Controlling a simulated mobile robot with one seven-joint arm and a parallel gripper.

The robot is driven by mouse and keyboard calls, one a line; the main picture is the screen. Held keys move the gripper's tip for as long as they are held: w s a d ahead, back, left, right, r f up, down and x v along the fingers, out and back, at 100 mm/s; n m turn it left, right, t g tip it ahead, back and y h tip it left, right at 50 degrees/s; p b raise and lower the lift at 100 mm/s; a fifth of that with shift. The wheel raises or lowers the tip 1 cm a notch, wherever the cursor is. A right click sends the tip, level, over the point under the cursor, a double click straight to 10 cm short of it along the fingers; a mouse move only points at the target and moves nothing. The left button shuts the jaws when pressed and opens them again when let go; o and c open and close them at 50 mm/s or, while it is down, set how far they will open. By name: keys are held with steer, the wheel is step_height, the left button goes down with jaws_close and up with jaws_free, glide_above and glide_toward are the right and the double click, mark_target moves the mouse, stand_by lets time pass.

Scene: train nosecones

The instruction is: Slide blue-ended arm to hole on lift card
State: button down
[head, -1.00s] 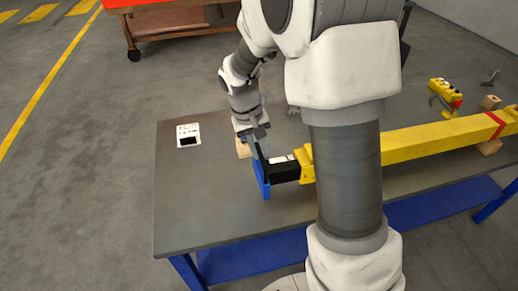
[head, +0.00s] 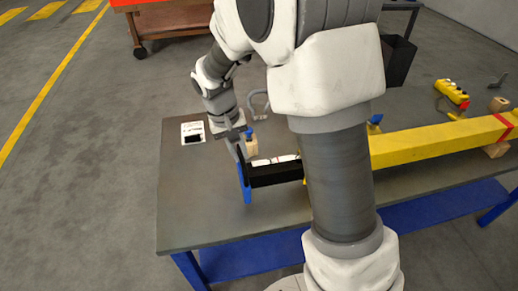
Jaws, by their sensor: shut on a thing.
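The blue-ended arm is a black bar (head: 275,174) with a flat upright blue end plate (head: 245,186) at its left end. It sticks out leftward from the yellow beam (head: 430,142); my own arm hides where they meet. My gripper (head: 241,152) is at the top of the blue plate and shut on the blue end; the fingertips are small and partly hidden. The lift card (head: 192,128), white with a black patch, lies flat on the table, left of and behind the blue end, apart from it. A hole is too small to make out.
The grey table (head: 200,205) is clear at front left. A wooden block (head: 252,146) stands just behind the black bar. A yellow control box (head: 452,93) and another wooden block (head: 498,104) are at the far right. A red-topped workbench (head: 170,18) stands behind.

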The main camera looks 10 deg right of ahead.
steer(key=a, duration=1)
steer(key=shift+r, duration=0.1)
steer(key=c, duration=0.8)
jaws_free()
steer(key=shift+d, duration=0.1)
steer(key=shift+c, duration=0.2)
steer(key=a+r+p, duration=0.1)
steer(key=a+r, duration=0.2)
steer(key=r, duration=1.4)
steer(key=shift+a, duration=0.15)
